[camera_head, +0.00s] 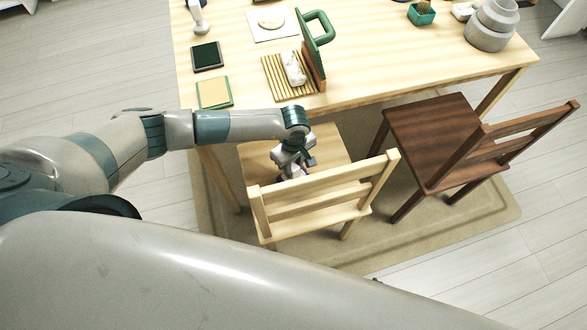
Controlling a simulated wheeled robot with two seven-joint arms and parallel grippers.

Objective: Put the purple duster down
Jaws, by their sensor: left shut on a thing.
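My left arm reaches in from the left, and my left gripper (296,171) points down over the seat of the light wooden chair (322,191). It is shut on the purple duster (294,177), of which only a small purple bit shows under the fingers. The chair's backrest stands just in front of it and hides what lies lower. I cannot tell whether the duster touches the seat. My right gripper is out of view.
The light wooden table (360,75) holds a slatted mat (275,80), a green-framed thing (314,45), a dark tray (207,56), a yellow pad (214,93) and grey stacked bowls (489,32). A dark brown chair (430,125) stands right. A beige rug (400,235) lies beneath.

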